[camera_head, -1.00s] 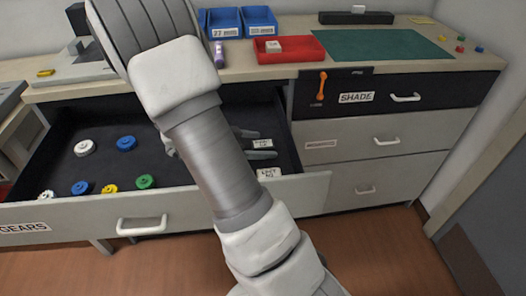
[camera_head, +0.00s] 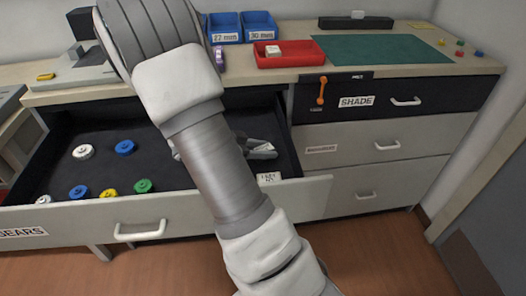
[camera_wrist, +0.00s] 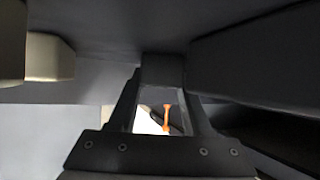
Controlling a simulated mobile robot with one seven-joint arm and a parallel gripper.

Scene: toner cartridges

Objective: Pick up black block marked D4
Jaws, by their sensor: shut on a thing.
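My gripper (camera_head: 260,149) is low over the right side of the open drawer, partly hidden behind my own arm. Its fingers are shut on a small block with a pale label (camera_head: 264,147). In the wrist view a dark block (camera_wrist: 162,72) sits between the two black fingertips. I cannot read a D4 mark on it. Another pale-labelled piece (camera_head: 268,178) lies in the drawer just in front of the gripper; its print is too small to read.
The open drawer (camera_head: 70,216) also holds several round white, blue, yellow and green pieces at its left. On the counter stand blue bins (camera_head: 258,27), a red tray (camera_head: 290,60) and a green mat (camera_head: 380,48). An orange handle (camera_head: 321,91) hangs at the drawer's right.

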